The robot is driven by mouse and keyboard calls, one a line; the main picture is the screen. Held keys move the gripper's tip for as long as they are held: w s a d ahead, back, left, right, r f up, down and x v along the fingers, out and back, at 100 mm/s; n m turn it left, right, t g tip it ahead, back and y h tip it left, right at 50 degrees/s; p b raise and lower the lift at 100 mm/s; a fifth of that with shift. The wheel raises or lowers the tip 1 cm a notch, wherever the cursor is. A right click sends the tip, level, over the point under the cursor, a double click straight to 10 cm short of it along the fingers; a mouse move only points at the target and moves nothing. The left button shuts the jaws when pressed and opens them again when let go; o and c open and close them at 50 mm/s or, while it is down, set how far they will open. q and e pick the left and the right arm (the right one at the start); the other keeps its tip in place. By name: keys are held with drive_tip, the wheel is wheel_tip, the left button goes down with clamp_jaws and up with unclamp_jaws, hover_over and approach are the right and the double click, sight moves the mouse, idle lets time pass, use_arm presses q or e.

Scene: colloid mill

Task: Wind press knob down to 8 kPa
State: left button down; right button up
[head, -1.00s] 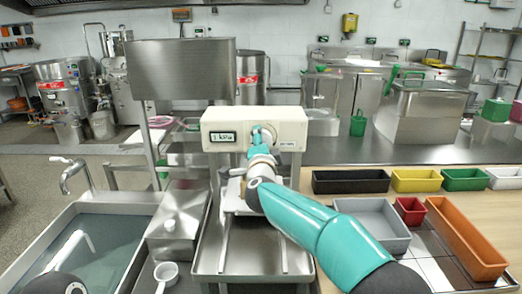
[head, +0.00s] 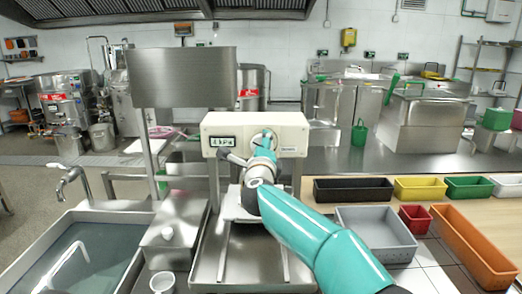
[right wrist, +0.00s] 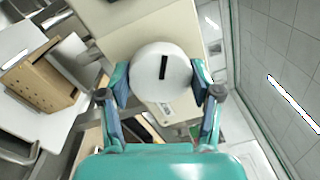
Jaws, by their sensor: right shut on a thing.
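The press (head: 222,127) is a cream box with a small green-lit display (head: 222,142) at its left front. The display shows a low figure before "kPa", which looks like 1 but is too small to read surely. The press knob (right wrist: 178,86) is a white round disc with a black mark in the right wrist view. It also shows at the right of the press front in the head view (head: 263,137), partly covered by my gripper. My right gripper (right wrist: 161,76) is shut on the knob, one finger on each side. My left gripper is not in view.
A sink (head: 30,252) with a tap lies at the left. A steel tray (head: 205,262) lies below the press. Black (head: 352,195), grey (head: 352,219) and orange (head: 463,247) bins stand at the right, with several smaller bins. A steel panel (head: 183,77) rises behind.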

drive_tip(key=shift+d+f, duration=0.1)
drive_tip(key=shift+f, duration=0.4)
drive_tip(key=o, duration=1.1)
drive_tip(key=shift+d, duration=0.1)
drive_tip(key=shift+r, duration=0.3)
drive_tip(key=shift+s, duration=0.1)
drive_tip(key=s, duration=1.1)
drive_tip(key=shift+s+a+f, duration=0.25)
drive_tip(key=shift+s+f, duration=0.1)
drive_tip(key=shift+s, duration=0.05)
